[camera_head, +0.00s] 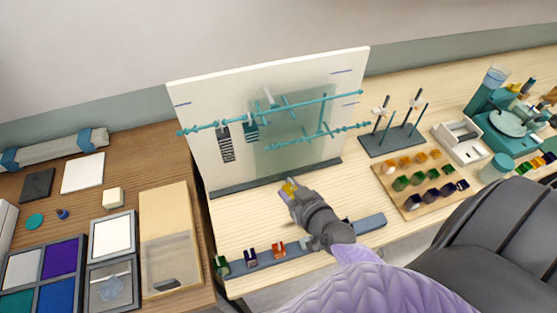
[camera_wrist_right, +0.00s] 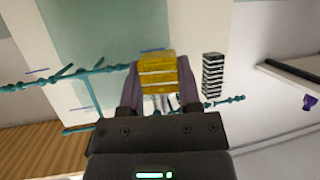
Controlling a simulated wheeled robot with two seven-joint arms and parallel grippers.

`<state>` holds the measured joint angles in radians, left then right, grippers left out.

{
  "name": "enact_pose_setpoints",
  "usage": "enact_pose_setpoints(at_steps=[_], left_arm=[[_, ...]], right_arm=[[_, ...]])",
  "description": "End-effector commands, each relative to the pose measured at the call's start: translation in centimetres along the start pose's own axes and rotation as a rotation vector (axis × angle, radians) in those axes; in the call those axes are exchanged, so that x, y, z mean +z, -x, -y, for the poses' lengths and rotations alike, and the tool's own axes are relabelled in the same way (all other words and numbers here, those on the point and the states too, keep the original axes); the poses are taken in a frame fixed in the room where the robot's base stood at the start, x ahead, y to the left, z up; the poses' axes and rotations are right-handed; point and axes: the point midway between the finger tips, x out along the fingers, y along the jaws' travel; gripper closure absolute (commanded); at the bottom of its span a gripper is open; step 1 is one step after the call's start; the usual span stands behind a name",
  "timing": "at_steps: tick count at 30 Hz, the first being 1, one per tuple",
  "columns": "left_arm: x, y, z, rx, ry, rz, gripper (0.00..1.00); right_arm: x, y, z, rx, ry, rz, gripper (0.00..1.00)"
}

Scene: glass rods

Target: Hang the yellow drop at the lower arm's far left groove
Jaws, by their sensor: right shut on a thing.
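My right gripper (camera_head: 290,187) is shut on the yellow drop (camera_head: 289,188), in front of the white board (camera_head: 215,95). In the right wrist view the yellow drop (camera_wrist_right: 157,75), with pale stripes, sits between the fingers of the gripper (camera_wrist_right: 160,88). The lower teal arm (camera_head: 318,134) runs across the board's right half; its left end lies up and to the left of the gripper. The drop looks apart from that arm in the head view. The longer upper teal arm (camera_head: 300,104) runs above it. My left gripper is not in view.
A dark striped drop (camera_head: 226,145) and a teal striped one (camera_head: 251,131) hang from the upper arm's left part. A grey rail (camera_head: 370,223) at the front holds several drops. A dark stand with rods (camera_head: 393,140) and a tray of coloured pieces (camera_head: 430,205) are right.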

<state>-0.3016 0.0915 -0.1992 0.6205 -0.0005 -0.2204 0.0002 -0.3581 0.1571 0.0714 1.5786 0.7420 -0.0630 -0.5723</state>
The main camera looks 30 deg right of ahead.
Motion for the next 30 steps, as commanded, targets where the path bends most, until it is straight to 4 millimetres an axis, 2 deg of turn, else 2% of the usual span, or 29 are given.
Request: enact_pose_setpoints(at_steps=[7, 30], left_arm=[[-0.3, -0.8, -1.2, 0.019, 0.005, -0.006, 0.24], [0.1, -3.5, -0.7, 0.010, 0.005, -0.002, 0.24]], right_arm=[[-0.8, -2.3, -0.5, 0.001, -0.002, -0.004, 1.00], [-3.9, -9.9, -2.0, -0.001, 0.001, -0.002, 1.00]])
